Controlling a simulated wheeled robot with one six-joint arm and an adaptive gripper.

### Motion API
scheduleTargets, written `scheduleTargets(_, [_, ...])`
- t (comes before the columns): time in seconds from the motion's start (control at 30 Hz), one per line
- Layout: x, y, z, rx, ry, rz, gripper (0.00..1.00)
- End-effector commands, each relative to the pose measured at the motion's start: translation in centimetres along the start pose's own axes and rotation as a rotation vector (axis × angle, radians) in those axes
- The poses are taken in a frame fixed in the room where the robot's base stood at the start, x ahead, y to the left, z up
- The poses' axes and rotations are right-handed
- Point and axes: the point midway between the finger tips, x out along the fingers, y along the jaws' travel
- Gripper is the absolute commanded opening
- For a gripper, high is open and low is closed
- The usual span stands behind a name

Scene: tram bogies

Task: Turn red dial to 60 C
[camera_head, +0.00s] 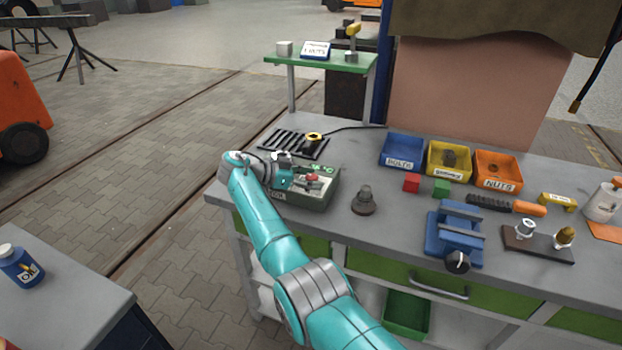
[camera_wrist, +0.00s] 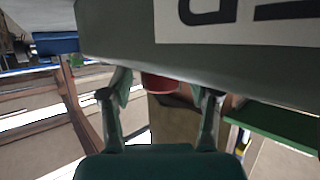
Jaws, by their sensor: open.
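The red dial (camera_head: 312,177) sits on a grey-green control box (camera_head: 322,200) near the left end of the workbench. A green scale marking shows beside it; its reading is too small to tell. My gripper (camera_head: 297,180) is at the box, just left of the dial. In the wrist view, my gripper (camera_wrist: 161,88) is open, one finger on each side of the red dial (camera_wrist: 159,83). The box (camera_wrist: 120,40) fills the top of that view and hides part of the dial. I cannot tell whether the fingers touch the dial.
A black grate with a yellow-ringed tool (camera_head: 314,138) lies behind the box. A dark knobbed part (camera_head: 365,201) stands to its right. Blue, yellow and orange bins (camera_head: 497,183), small blocks and a blue vise (camera_head: 453,235) are farther right. A green-topped shelf (camera_head: 345,65) stands behind.

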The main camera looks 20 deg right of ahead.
Motion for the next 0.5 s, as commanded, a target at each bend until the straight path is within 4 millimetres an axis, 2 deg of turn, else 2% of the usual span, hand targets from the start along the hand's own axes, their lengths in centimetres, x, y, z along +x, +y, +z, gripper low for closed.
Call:
scheduleTargets(0.13, [-0.7,-0.1,-0.1,0.001,0.000,-0.002,0.61])
scheduleTargets(0.23, [-2.0,-0.1,-0.1,0.001,0.000,-0.002,0.61])
scheduleTargets(0.5, [-7.3,-0.1,-0.1,0.000,0.000,-0.003,0.61])
